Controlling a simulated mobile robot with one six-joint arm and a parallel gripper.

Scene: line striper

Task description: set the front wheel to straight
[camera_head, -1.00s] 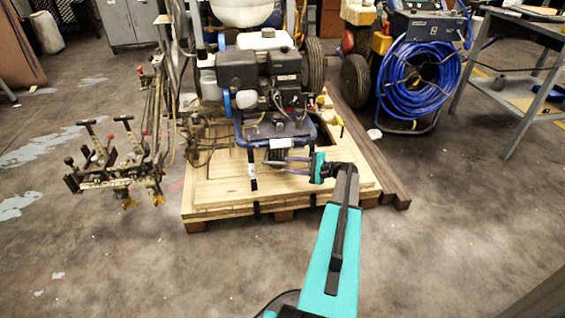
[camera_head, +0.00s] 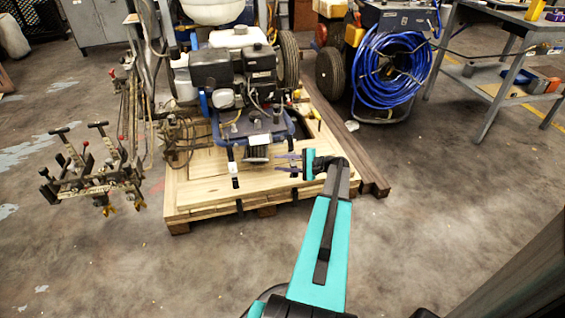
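The line striper (camera_head: 235,75) stands on a wooden pallet (camera_head: 200,190), with a dark engine and a blue frame. Its small dark front wheel (camera_head: 257,153) sits low under the front of the blue frame, partly covered by a pale plate; its exact angle is hard to tell. My gripper (camera_head: 284,163) is just right of the front wheel, pointing left toward it. Its two thin purple fingers are spread apart with nothing visible between them. A small gap seems to separate the fingertips from the wheel.
Striper spray arms with handles (camera_head: 90,170) stick out on the left. A dark beam (camera_head: 350,160) lies along the pallet's right side. A blue hose coil (camera_head: 392,68) and a grey workbench (camera_head: 490,80) stand at the back right. The floor in front is clear.

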